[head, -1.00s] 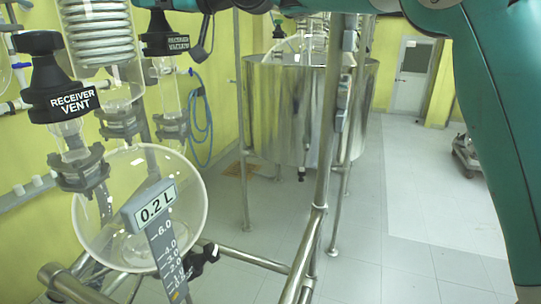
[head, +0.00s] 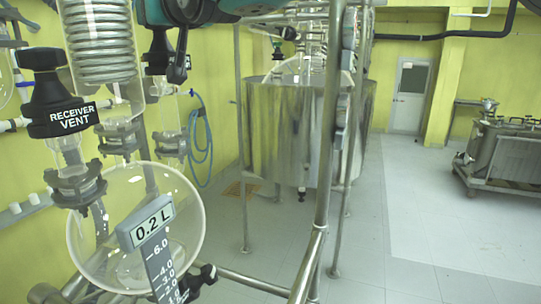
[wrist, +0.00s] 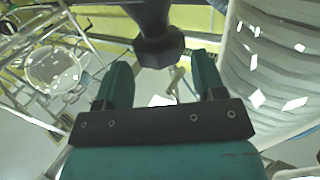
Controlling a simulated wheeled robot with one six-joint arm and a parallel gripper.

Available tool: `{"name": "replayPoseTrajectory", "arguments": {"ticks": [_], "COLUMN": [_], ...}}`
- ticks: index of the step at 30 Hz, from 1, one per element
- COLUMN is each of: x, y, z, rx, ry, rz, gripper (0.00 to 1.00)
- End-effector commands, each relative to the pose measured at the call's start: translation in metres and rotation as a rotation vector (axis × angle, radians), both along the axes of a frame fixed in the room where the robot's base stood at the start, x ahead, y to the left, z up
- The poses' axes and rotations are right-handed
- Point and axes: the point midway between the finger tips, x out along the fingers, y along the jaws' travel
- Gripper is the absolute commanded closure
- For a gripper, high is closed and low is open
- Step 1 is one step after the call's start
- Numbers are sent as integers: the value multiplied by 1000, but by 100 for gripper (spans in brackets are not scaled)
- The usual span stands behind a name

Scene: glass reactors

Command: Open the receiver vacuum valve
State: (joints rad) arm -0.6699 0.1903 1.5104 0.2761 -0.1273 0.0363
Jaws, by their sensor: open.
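The receiver vacuum valve is a dark knob (wrist: 158,45) with a wide faceted lower part and a narrower stem in the wrist view. It stands between and just beyond the tips of my open gripper (wrist: 161,66). A gap shows on both sides, and no contact is clear. In the head view my gripper (head: 168,58) is at the upper left, in front of the valve and hiding most of it and its label. The glass neck below the valve (head: 163,120) shows under the gripper.
The black receiver vent knob (head: 60,95) stands close to the left. A glass coil condenser (head: 97,45) rises beside my gripper. The round glass receiver (head: 185,215) hangs below. A steel frame post (head: 329,140) and tank (head: 290,130) stand to the right. Floor on the right is open.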

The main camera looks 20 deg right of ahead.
Motion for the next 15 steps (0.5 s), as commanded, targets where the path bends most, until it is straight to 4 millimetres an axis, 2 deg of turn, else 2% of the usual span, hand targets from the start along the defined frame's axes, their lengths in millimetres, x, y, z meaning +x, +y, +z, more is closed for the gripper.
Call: {"name": "replayPoseTrajectory", "arguments": {"ticks": [2,15], "x": [-17,-102], "y": [-6,-42], "z": [-7,-6], "rx": [0,2], "ry": [-1,-1], "rz": [3,4], "gripper": [37,37]}}
